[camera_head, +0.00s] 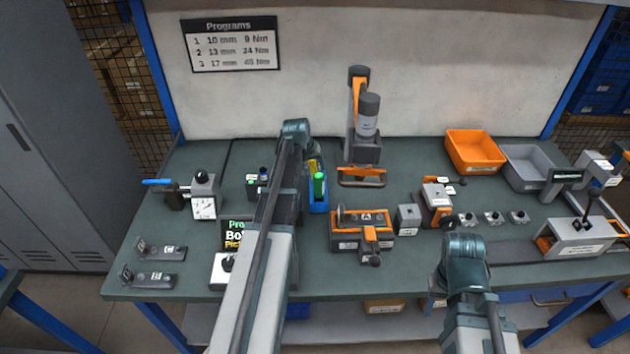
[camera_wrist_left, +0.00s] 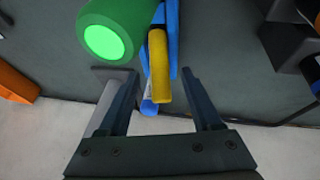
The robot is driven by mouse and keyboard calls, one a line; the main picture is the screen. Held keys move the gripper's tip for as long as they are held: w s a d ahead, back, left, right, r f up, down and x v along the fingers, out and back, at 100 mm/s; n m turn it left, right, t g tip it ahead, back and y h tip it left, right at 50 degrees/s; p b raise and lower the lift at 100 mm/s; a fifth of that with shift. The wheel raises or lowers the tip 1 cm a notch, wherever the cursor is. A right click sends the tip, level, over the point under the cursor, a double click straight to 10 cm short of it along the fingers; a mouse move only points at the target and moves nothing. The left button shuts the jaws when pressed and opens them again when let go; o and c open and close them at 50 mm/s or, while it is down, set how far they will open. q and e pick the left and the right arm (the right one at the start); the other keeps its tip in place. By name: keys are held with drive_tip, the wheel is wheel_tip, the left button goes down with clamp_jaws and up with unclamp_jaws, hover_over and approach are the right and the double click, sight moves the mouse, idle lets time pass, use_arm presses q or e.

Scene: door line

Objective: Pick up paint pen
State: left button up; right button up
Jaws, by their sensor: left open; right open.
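A slim yellow pen (camera_head: 312,165) and a thicker green-topped cylinder (camera_head: 319,184) stand side by side in a blue holder (camera_head: 318,207) on the bench. I take the yellow one as the paint pen. My left arm hides my left gripper in the head view. In the left wrist view my left gripper (camera_wrist_left: 159,80) is open, and the yellow pen (camera_wrist_left: 159,62) appears between its two fingers, not held. The green cylinder (camera_wrist_left: 112,30) is just beside it, by the left finger. My right gripper is hidden; only my right arm shows at the front of the bench.
An orange clamp fixture (camera_head: 362,228) stands right of the holder, and a grey and orange tool stand (camera_head: 362,150) behind it. An orange bin (camera_head: 476,139) and grey bin (camera_head: 527,168) stand at the back right.

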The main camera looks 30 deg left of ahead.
use_arm(q)
drive_tip(key=b+x, duration=0.1)
drive_tip(key=x, duration=0.1)
drive_tip(key=shift+w+f, duration=0.1)
drive_tip(key=shift+f, duration=0.15)
drive_tip(key=shift+r, duration=0.1)
clamp_jaws()
